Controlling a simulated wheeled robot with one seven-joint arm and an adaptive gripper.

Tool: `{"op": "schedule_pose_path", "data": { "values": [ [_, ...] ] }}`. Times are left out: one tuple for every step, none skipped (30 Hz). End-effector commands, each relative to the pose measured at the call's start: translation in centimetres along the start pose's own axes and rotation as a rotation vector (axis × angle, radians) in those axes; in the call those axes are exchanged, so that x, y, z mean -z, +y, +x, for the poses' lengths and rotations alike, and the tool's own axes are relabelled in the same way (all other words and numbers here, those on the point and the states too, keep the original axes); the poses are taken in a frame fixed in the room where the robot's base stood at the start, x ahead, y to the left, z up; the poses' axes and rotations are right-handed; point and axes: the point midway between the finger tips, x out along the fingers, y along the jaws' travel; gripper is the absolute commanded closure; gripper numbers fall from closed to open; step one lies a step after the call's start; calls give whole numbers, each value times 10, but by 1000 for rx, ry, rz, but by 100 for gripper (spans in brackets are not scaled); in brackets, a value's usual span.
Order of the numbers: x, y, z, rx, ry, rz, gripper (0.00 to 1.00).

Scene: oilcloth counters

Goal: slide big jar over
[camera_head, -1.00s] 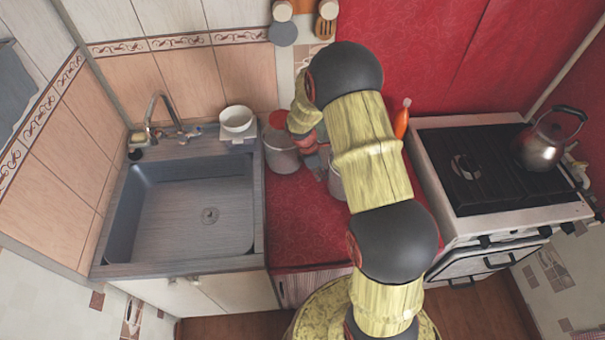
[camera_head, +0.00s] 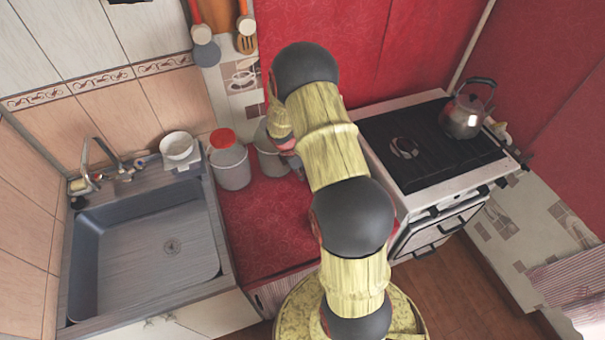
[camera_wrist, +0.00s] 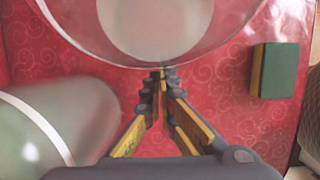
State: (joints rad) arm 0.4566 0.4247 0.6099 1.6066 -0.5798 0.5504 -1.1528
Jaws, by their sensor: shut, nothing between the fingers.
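Two grey-white jars stand on the red counter (camera_head: 265,225) in the head view. One jar (camera_head: 232,172) is beside the sink; the other jar (camera_head: 266,160) is just right of it, partly behind my arm. I cannot tell for certain which is which across views. My gripper (camera_wrist: 163,75) is shut and empty, its tips right at the wide jar's near edge; contact is unclear. In the head view my arm mostly hides it.
A red-topped container (camera_head: 222,138) stands behind the jars. A green and yellow sponge (camera_wrist: 274,70) lies right of my gripper. The sink (camera_head: 145,245) and white bowl (camera_head: 176,146) are left; the stove (camera_head: 430,145) with kettle (camera_head: 465,115) is right. The front counter looks clear.

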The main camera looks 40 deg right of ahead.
Motion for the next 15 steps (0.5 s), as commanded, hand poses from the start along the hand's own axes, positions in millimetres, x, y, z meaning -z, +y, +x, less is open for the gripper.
{"op": "schedule_pose_path", "data": {
  "values": [
    [4, 0, -1, 0, 0, -2, 100],
    [6, 1, -2, 0, 0, -2, 100],
    [10, 1, -3, 0, 0, -3, 100],
    [15, 1, -5, -1, 0, -3, 100],
    [20, 2, -6, -1, 0, -3, 100],
    [26, 2, -8, -1, 0, -3, 100],
    [32, 2, -10, 0, 0, -3, 100],
    [38, 2, -11, 0, 0, -3, 100],
    [33, 4, -25, -4, -1, 3, 100],
    [33, 4, -32, -4, 0, 3, 100],
    [33, 4, -39, -3, 0, 3, 100],
    [33, 3, -48, -3, -1, 3, 100],
    [33, 3, -54, -2, -1, 3, 100],
    [33, 3, -60, -3, 0, 3, 100],
    [33, 3, -69, -3, 0, 3, 100]
  ]
}}
